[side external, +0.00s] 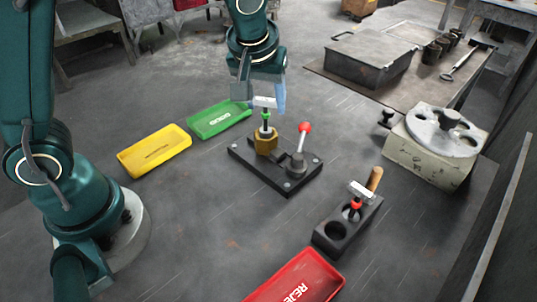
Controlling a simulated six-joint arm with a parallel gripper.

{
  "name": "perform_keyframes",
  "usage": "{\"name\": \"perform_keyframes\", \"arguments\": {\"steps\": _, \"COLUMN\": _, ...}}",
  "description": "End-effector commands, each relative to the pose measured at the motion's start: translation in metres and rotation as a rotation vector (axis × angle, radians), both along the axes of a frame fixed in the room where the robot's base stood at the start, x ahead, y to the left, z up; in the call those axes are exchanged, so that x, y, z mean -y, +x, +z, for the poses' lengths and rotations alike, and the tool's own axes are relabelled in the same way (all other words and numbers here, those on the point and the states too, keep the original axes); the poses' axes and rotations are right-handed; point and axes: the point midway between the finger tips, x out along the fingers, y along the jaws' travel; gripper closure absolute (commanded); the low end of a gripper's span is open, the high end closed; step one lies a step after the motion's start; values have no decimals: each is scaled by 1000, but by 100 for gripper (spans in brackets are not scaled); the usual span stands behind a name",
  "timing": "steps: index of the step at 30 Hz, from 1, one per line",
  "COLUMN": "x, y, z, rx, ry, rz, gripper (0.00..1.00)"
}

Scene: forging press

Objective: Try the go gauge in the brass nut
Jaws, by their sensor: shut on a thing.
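The brass nut (266,143) sits upright on a black fixture plate, beside a clamp lever (299,158) with a red knob. The go gauge (266,116) has a pale cross handle and a green ring. It stands upright right above the nut, its lower end at the nut's top. I cannot tell whether it has entered the bore. My gripper (264,98) points down and is shut on the gauge's handle.
A black gauge stand (336,238) holds a red-ringed gauge (356,204) and a wooden-handled tool (375,179), with one empty hole. Green (219,117), yellow (154,150) and red (300,278) trays lie around. A block with a round plate (446,133) stands right. Front-centre floor is clear.

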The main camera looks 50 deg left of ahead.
Motion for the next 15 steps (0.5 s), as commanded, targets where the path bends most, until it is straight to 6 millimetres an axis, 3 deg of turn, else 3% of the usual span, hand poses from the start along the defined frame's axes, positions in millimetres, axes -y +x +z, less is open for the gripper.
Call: {"name": "perform_keyframes", "arguments": {"steps": 15, "x": 0, "y": 0, "z": -9, "rx": 1, "ry": 1, "rz": 0, "gripper": 100}}
